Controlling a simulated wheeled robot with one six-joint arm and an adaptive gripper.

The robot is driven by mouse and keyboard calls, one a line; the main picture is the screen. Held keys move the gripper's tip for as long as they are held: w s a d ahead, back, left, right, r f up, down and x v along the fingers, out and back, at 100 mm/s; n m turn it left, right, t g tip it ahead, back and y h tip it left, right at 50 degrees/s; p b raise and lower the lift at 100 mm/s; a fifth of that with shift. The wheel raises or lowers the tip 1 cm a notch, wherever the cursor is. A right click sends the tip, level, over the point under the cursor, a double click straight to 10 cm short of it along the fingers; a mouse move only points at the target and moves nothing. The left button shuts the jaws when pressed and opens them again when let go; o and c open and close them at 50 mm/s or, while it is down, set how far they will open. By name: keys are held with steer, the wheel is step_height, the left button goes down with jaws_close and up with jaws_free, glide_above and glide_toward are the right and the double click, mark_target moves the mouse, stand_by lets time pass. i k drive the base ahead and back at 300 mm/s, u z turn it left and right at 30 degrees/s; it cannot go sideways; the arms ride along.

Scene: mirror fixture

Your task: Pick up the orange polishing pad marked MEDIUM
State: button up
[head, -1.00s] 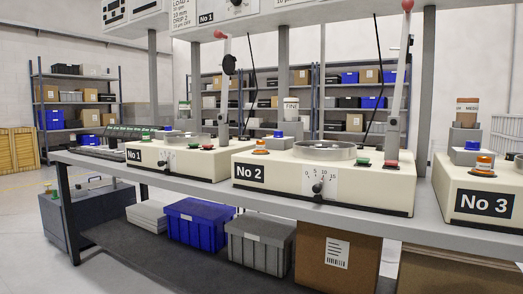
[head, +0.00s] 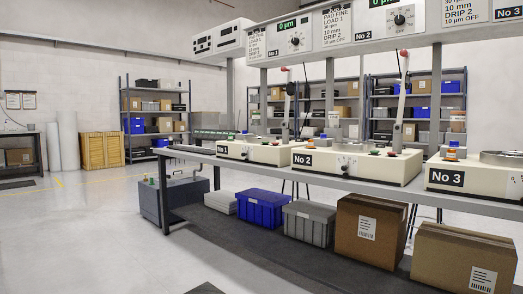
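My gripper is not in view. No pad with a readable MEDIUM mark shows. A small orange round piece (head: 451,154) sits at the back left corner of the No 3 machine (head: 473,174), with a blue piece (head: 453,144) behind it. I cannot tell whether either is a pad. A brownish jar (head: 457,121) stands on a grey block behind; its label is too small to read now. The No 2 machine (head: 356,168) and the No 1 machine (head: 258,152) stand to the left on the same bench (head: 340,183).
Under the bench are a blue crate (head: 262,208), a grey crate (head: 309,222) and cardboard boxes (head: 369,232). A dark cabinet (head: 174,201) stands at the bench's left end. Overhead panels (head: 320,30) hang above the machines. The floor (head: 90,240) at left is clear.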

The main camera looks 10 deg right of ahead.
mark_target(311, 142)
steer(key=u, duration=0.65)
steer(key=i, duration=0.9)
steer(key=u, duration=0.4)
steer(key=i, duration=1.25)
steer(key=z, duration=0.45)
